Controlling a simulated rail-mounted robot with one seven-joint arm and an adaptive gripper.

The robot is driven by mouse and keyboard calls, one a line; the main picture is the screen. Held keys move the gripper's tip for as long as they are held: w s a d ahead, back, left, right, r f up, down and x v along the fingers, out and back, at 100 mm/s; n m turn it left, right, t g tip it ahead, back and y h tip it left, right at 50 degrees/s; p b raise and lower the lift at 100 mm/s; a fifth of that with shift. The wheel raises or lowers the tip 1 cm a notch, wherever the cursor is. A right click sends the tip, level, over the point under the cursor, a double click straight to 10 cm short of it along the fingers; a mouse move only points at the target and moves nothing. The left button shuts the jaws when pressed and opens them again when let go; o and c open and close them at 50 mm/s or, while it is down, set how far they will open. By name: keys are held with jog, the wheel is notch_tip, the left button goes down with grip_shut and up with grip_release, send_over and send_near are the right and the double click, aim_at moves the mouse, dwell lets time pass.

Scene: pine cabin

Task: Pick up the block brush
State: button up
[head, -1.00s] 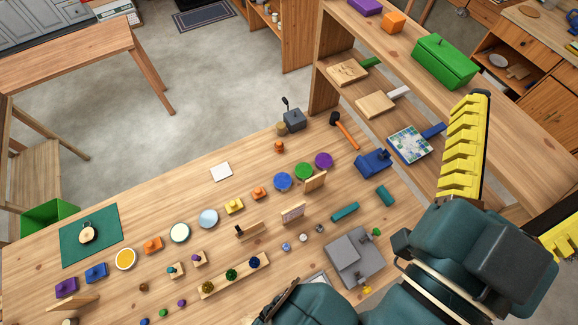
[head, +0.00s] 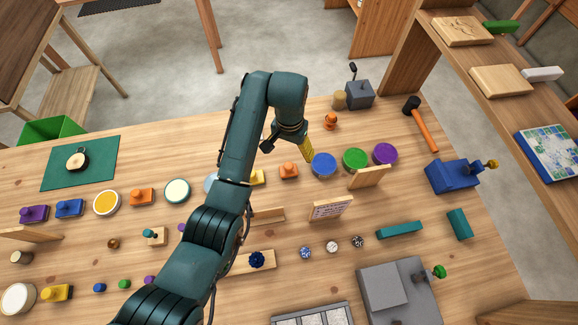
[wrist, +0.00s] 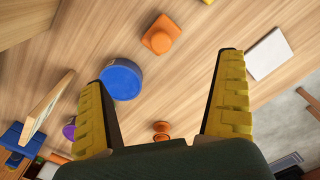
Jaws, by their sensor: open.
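I cannot tell for sure which thing is the block brush. Several small knobbed blocks stand in a row on the table. An orange knobbed block (head: 289,171) is just left of a blue round tub (head: 324,165); in the wrist view this orange block (wrist: 161,35) lies ahead, beyond the fingertips, and the blue tub (wrist: 122,80) sits by the left finger. Other knobbed blocks are orange (head: 142,197), blue (head: 69,208), purple (head: 34,214) and yellow (head: 57,293). My gripper (head: 307,149) is open and empty above the table, pointing down; both fingers (wrist: 168,92) show wide apart.
Green (head: 355,160) and purple (head: 385,153) tubs stand right of the blue one. A small orange item (head: 331,121), a grey device (head: 360,94) and a hammer (head: 421,124) are behind. A blue vise-like tool (head: 453,175) stands right. My arm hides part of the table's middle.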

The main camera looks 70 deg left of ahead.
aim_at(289, 165)
notch_tip(289, 165, down, 9)
jog(key=shift+r+b, duration=0.1)
jog(key=shift+b, duration=0.6)
notch_tip(289, 165, down, 5)
jog(key=shift+s+f+b, duration=0.15)
jog(key=shift+f+b, duration=0.05)
jog(key=shift+b, duration=0.5)
jog(key=c, duration=1.3)
jog(key=shift+o, duration=0.2)
notch_tip(289, 165, up, 10)
jog(key=shift+r+p, duration=0.1)
jog(key=shift+p, duration=1.1)
